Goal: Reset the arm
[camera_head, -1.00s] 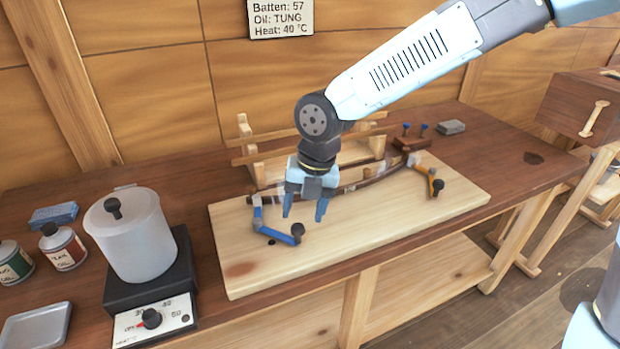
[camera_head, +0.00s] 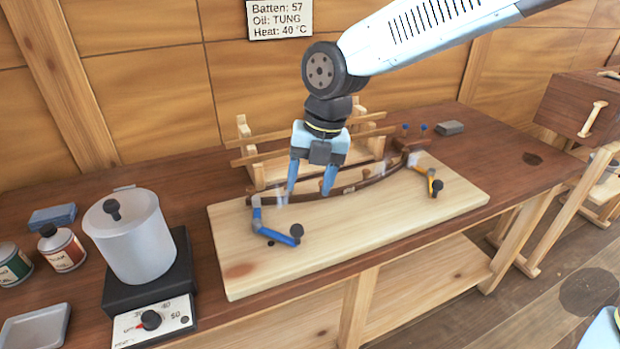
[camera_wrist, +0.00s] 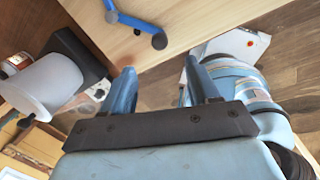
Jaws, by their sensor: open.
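My gripper (camera_head: 308,178) is open and empty in the head view, with its light blue fingers pointing down. It hangs in front of or above the curved dark batten (camera_head: 345,189) on the pale board (camera_head: 250,262); the exact height gap is hard to tell. A blue clamp (camera_head: 272,234) is at the batten's left end and an orange clamp (camera_head: 432,181) at its right end. In the wrist view my gripper (camera_wrist: 162,82) shows two spread fingers with nothing between them. The blue clamp also shows there at the top (camera_wrist: 135,20).
A lidded pot (camera_head: 132,240) stands on a heater with a dial (camera_head: 152,320) at the left. Tins (camera_head: 62,248), a blue block (camera_head: 52,216) and a grey tray (camera_head: 36,330) are beside it. A wooden rack (camera_head: 243,135) stands behind the batten. The board's front is clear.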

